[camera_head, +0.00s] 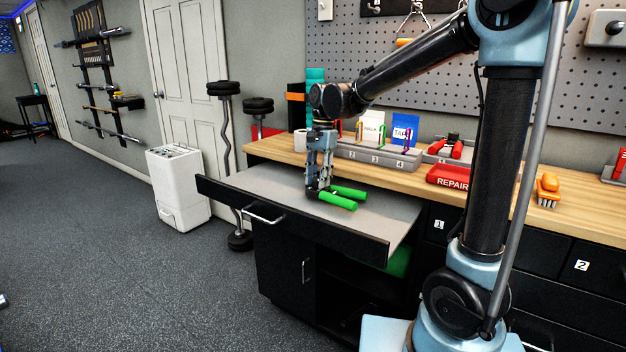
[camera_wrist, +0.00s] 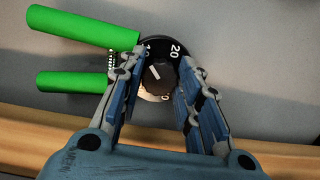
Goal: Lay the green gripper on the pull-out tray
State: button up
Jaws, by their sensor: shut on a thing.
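The green gripper (camera_head: 338,201) is a hand gripper with two green handles and a dark round dial. It is at the pull-out tray (camera_head: 270,185), a grey surface with a black front, drawn out below the bench top. My gripper (camera_head: 319,190) points down over the tray and is shut on the dial end. In the wrist view my gripper's fingers (camera_wrist: 155,100) stand on both sides of the dial, and the green handles (camera_wrist: 85,28) extend to the left. The handles look at or very near the tray surface; I cannot tell whether they touch it.
The wooden bench top (camera_head: 262,147) behind holds a numbered grey rack (camera_head: 372,153), a red repair tray (camera_head: 452,176) and an orange brush (camera_head: 547,190). A white bin (camera_head: 178,185) stands on the floor at left. The tray's left part is bare.

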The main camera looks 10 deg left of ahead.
jog(key=shift+w+a, duration=0.35)
jog(key=shift+w, duration=0.1)
jog(key=shift+w+a+f, duration=0.25)
jog(key=shift+w+a, duration=0.15)
jog(key=shift+w, duration=0.05)
jog(key=shift+w+a+f, duration=0.2)
jog(key=shift+w+a, duration=0.15)
jog(key=shift+w, duration=0.1)
jog(key=shift+f, duration=0.3)
jog(key=shift+f, duration=0.1)
jog(key=o, duration=1.2)
jog(key=shift+c, duration=0.2)
notch_tip(320, 180, up, 12)
jog(key=w, duration=0.1)
jog(key=shift+w+d, duration=0.3)
jog(key=shift+d, duration=0.1)
